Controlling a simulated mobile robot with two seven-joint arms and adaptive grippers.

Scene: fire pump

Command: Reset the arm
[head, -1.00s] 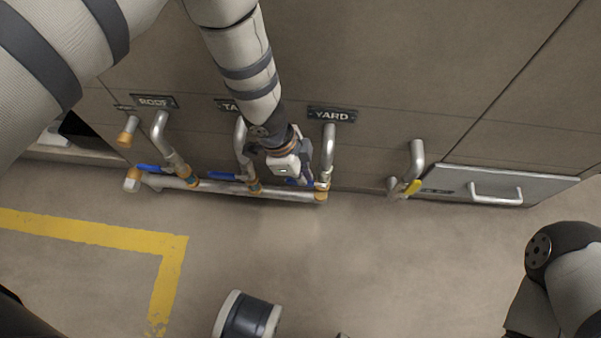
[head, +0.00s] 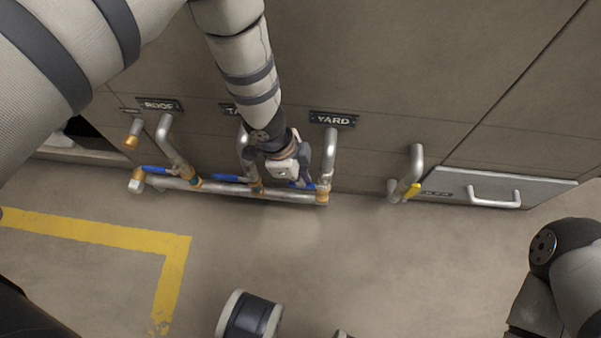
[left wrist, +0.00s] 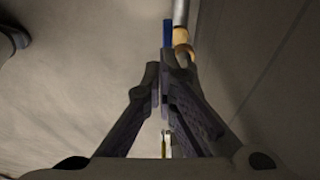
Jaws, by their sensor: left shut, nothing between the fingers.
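My left arm (head: 250,70) reaches down from the top of the head view to the pipework. My left gripper (head: 303,172) is beside the pipe under the YARD sign (head: 333,119), near the valve there. In the left wrist view the left fingers (left wrist: 163,92) are together with nothing between them. A blue valve handle (left wrist: 167,33) and a brass fitting (left wrist: 181,38) show just beyond the fingertips. Whether the fingers touch the handle I cannot tell. Part of my right arm (head: 565,260) shows at the lower right; its gripper is not in view.
Blue handles sit on the ROOF pipe (head: 168,140) and the middle pipe (head: 242,150), whose sign is partly hidden. A horizontal manifold pipe (head: 220,188) joins them. The floor (head: 400,260) is clear.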

